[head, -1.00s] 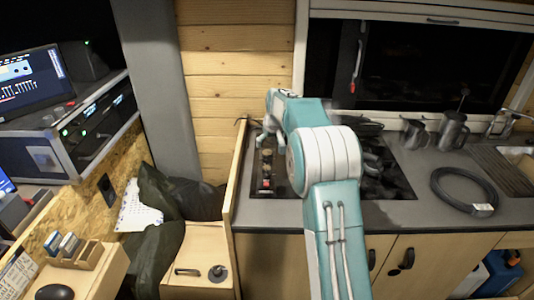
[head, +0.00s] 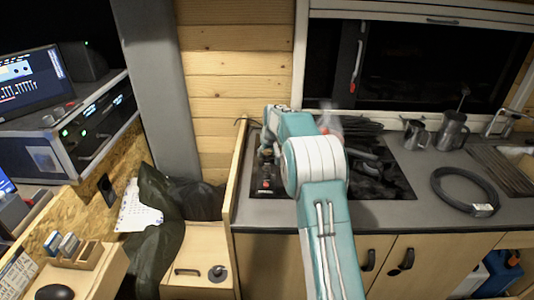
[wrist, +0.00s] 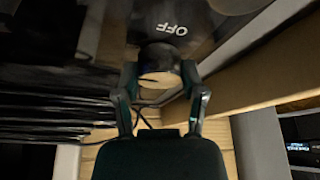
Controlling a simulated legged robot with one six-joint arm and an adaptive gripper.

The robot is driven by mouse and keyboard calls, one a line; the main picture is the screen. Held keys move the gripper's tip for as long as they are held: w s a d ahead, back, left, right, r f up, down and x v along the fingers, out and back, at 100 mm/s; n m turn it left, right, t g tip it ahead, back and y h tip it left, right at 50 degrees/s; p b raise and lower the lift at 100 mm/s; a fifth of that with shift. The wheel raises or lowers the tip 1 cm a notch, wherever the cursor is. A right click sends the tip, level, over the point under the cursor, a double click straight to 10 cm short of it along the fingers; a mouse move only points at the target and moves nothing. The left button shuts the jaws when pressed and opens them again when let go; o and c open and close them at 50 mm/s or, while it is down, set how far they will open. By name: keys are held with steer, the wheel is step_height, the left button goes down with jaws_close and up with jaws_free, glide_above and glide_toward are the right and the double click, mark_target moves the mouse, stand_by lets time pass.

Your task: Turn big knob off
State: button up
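In the wrist view a round dark knob (wrist: 160,57) with a tan patch on its near side lies between the two fingertips of my gripper (wrist: 160,70). The fingers stand apart, one on each side of the knob, very close to it. I cannot tell if both touch it. A white "OFF" label (wrist: 172,29) reads upside down on the dark panel just beyond the knob. In the head view my gripper (head: 266,152) is small and dark over the left part of the black stove top (head: 400,190), and the knob cannot be made out.
A wooden partition (head: 238,180) borders the stove on the left. Metal mugs (head: 452,130) and a coiled black cable (head: 465,190) are on the counter to the right. A dark window (head: 430,65) is behind. Black bars (wrist: 50,105) show left in the wrist view.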

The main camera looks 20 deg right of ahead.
steer(key=shift+f+m, duration=0.1)
steer(key=shift+m, duration=0.3)
steer(key=m+h, duration=0.1)
steer(key=m, duration=0.2)
steer(key=shift+a+f+m+g+h, duration=0.1)
steer(key=shift+m+g+h, duration=0.2)
steer(key=shift+m+h, duration=0.1)
steer(key=m+g+h, duration=0.1)
steer(key=m, duration=0.3)
steer(key=shift+m, duration=0.3)
steer(key=m+g+h, duration=0.1)
steer(key=m, duration=0.3)
steer(key=shift+m, duration=0.3)
steer(key=m+g, duration=0.2)
steer(key=m, duration=0.2)
steer(key=shift+h, duration=0.3)
steer(key=o, duration=1.2)
steer(key=shift+c, duration=0.2)
